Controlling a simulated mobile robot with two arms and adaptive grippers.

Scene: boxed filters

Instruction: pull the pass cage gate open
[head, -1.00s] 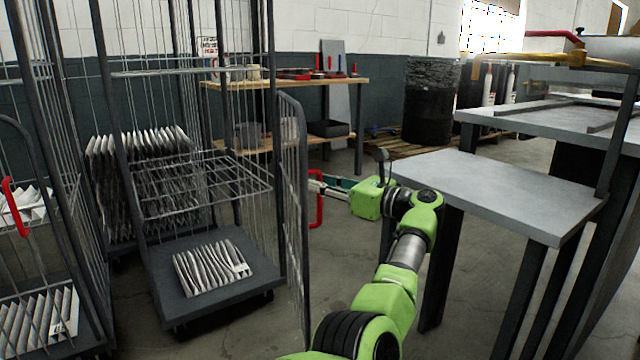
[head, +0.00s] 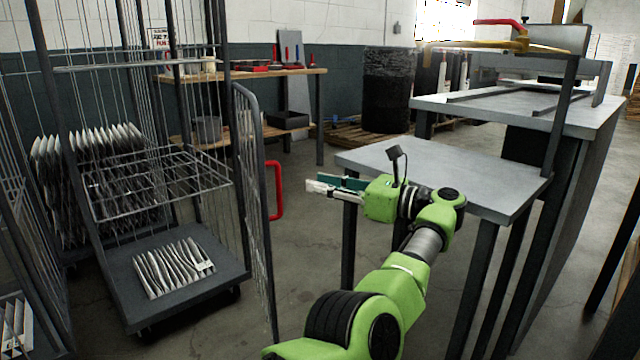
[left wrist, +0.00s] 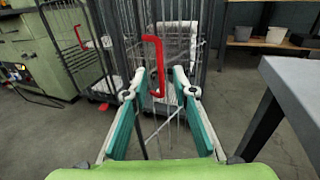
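The pass cage gate (head: 256,200) is a narrow grey barred panel at the right side of the wire cage (head: 222,130). It stands swung out from the cage, seen nearly edge-on, and the cage front is open. Its red handle (head: 275,190) faces my left gripper (head: 318,186). My left gripper is open and empty, a short way right of the handle and apart from it. In the left wrist view the red handle (left wrist: 155,64) appears ahead, between and beyond the open fingertips (left wrist: 160,84). My right gripper is in neither view.
A grey table (head: 430,165) stands close behind and right of my left gripper; its edge (left wrist: 290,85) shows in the wrist view. White pleated filters (head: 172,268) lie on the cage base. A wooden bench (head: 270,78) stands behind. Floor between gate and table is clear.

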